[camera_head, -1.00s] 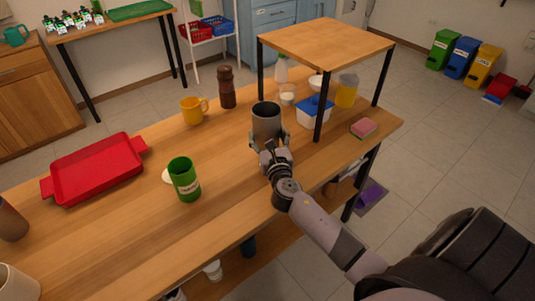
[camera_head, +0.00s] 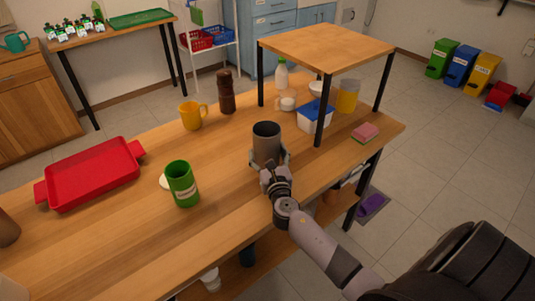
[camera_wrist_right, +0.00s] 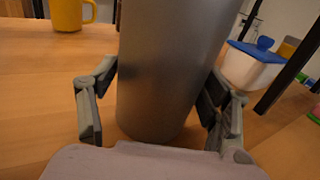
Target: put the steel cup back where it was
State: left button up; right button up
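The steel cup (camera_head: 266,145) is a plain grey cylinder, upright and with its open top up, over the middle of the wooden table. My right gripper (camera_head: 269,160) has one finger on each side of its lower part and is shut on it. In the right wrist view the cup (camera_wrist_right: 172,70) fills the middle between the fingers (camera_wrist_right: 160,95). Its base is at or just above the table top; I cannot tell if it touches. My left gripper is not in view.
A green cup (camera_head: 183,184) and a red tray (camera_head: 92,176) are left of the steel cup. A yellow mug (camera_head: 193,116) and brown grinder (camera_head: 226,92) stand behind. A raised wooden shelf (camera_head: 326,46), blue-lidded box (camera_head: 314,114) and sponge (camera_head: 365,132) are right. Table around the cup is clear.

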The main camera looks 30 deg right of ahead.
jog(key=shift+o, duration=1.4)
jog(key=shift+r, duration=0.2)
jog(key=v, duration=1.1)
jog(key=shift+f, duration=0.15)
jog(key=shift+s+a, duration=0.2)
jog(key=shift+s, duration=0.3)
